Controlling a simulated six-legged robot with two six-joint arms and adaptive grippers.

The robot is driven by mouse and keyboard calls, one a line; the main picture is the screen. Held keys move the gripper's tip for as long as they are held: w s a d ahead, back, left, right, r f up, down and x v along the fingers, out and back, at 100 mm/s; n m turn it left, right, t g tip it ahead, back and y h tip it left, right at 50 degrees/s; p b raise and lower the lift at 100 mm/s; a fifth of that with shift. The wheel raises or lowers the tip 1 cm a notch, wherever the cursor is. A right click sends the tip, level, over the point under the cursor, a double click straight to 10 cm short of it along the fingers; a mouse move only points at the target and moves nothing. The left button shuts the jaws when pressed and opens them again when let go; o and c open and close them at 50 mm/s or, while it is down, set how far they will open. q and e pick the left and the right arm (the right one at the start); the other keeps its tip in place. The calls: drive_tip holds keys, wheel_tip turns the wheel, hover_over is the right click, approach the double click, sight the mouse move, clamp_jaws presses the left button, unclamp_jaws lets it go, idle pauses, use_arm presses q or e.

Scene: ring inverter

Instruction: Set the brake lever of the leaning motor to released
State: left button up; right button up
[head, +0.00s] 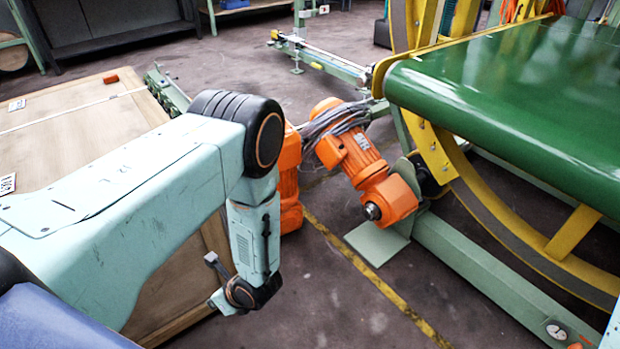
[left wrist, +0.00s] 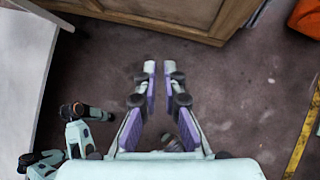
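An orange motor (head: 350,152) leans at a tilt beside the green-grey frame in the head view, with grey cables over its upper part and a dark round shaft end at its lower end. I cannot make out its brake lever. My left arm comes in from the left, and its wrist hangs in front of the wooden crate, to the left of the motor and apart from it. My left gripper (left wrist: 158,66) shows in the left wrist view, fingers a small gap apart and empty, over bare floor. My right gripper is not in view.
A second orange body (head: 289,185) is partly hidden behind my left arm. A wooden crate (head: 75,130) stands at left. A green belt (head: 520,85) and yellow ring (head: 565,230) fill the right. Floor with a yellow line (head: 375,280) is clear between.

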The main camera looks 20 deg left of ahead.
use_arm(q)
drive_tip(key=w+m+t, duration=0.1)
drive_tip(key=w+t, duration=0.1)
drive_tip(key=w, duration=0.1)
drive_tip(key=w+m+t+y+b, duration=0.1)
drive_tip(key=w+t, duration=0.1)
drive_tip(key=w, duration=0.2)
drive_tip(key=w+r+m+t, duration=0.1)
drive_tip(key=w+m+t, duration=0.1)
drive_tip(key=w, duration=0.2)
drive_tip(key=shift+w+a, duration=0.2)
drive_tip(key=shift+a, duration=0.15)
clamp_jaws()
drive_tip(key=shift+w+r+t, duration=0.1)
drive_tip(key=shift+w+t, duration=0.2)
drive_tip(key=shift+w, duration=0.1)
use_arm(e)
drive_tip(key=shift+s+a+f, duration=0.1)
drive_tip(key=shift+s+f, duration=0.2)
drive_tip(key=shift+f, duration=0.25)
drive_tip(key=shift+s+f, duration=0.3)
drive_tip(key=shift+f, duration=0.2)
